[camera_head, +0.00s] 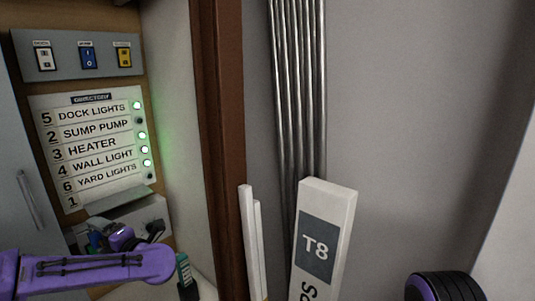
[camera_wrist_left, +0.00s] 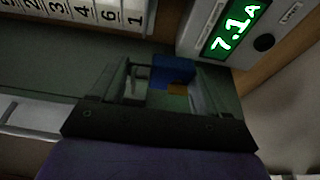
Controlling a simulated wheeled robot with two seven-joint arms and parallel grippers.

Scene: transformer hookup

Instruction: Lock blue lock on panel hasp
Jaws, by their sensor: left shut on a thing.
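My left gripper (camera_head: 103,238) is at the lower left of the head view, in front of the grey box under the panel. The lock is close to the panel's lower part. The hasp cannot be made out, and whether the lock touches it cannot be told. My right gripper is out of view.
The directory panel (camera_head: 95,150) has labelled rows and green lights. Above it is a switch plate (camera_head: 105,68).

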